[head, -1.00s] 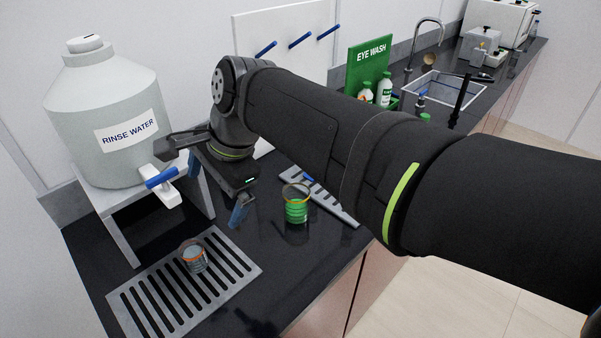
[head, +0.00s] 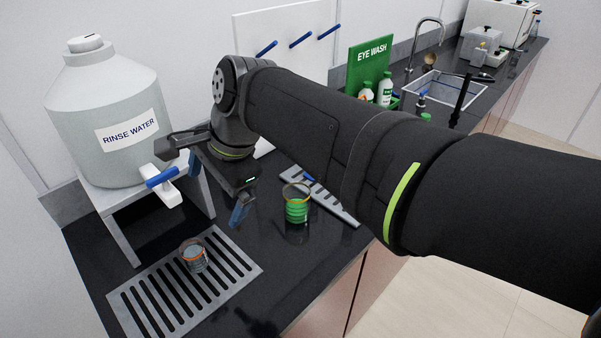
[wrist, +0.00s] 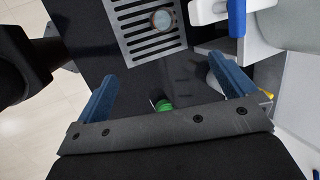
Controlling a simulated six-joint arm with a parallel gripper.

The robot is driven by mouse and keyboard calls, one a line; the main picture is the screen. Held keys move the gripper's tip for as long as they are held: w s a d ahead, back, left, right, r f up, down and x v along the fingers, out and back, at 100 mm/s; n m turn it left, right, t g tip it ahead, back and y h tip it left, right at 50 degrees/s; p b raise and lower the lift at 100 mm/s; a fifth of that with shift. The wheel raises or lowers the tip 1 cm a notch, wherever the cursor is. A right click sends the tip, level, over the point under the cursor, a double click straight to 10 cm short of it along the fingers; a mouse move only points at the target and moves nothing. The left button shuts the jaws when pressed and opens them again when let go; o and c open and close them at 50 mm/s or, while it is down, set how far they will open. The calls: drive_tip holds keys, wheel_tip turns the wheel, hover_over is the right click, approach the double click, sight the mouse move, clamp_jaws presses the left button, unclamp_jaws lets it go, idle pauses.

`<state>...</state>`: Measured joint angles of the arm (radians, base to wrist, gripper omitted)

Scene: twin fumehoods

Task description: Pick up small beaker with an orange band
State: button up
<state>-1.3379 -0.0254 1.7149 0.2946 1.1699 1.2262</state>
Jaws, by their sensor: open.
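A small clear beaker with an orange band (head: 194,256) stands upright on the slotted metal drain grate (head: 117,300) at the front left of the bench. It also shows in the wrist view (wrist: 162,20) at the top, beyond my fingertips. My gripper (head: 217,190) is above the dark bench, behind and to the right of this beaker and apart from it. Its two blue fingers are wide open in the wrist view (wrist: 162,68), with nothing held between them.
A beaker with green contents (head: 297,209) stands right of my gripper, and its green shows near the gripper base in the wrist view (wrist: 163,105). The rinse water tank (head: 105,105) with a blue-handled tap (head: 162,180) stands behind the grate. A grey toothed rack (head: 335,206) lies behind the green beaker.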

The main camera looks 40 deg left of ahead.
idle(0.3)
drive_tip(key=c, duration=0.6)
drive_tip(key=m+g+h, duration=0.1)
drive_tip(key=m+g, duration=0.2)
drive_tip(key=g, duration=0.2)
approach(196, 259)
drive_tip(key=w+d+r, duration=0.2)
drive_tip(key=w+d, duration=0.1)
drive_tip(key=d, duration=0.1)
drive_tip(key=w+f+m+g+y, duration=0.4)
drive_tip(key=w+f+y, duration=0.1)
drive_tip(key=f, duration=0.1)
drive_tip(key=x, duration=1.2)
drive_tip(key=shift+d+f+x, duration=0.1)
drive_tip(key=shift+f+x, duration=0.05)
drive_tip(key=shift+x, duration=1.2)
drive_tip(key=shift+d+f+x, duration=0.15)
drive_tip(key=shift+x, duration=1.15)
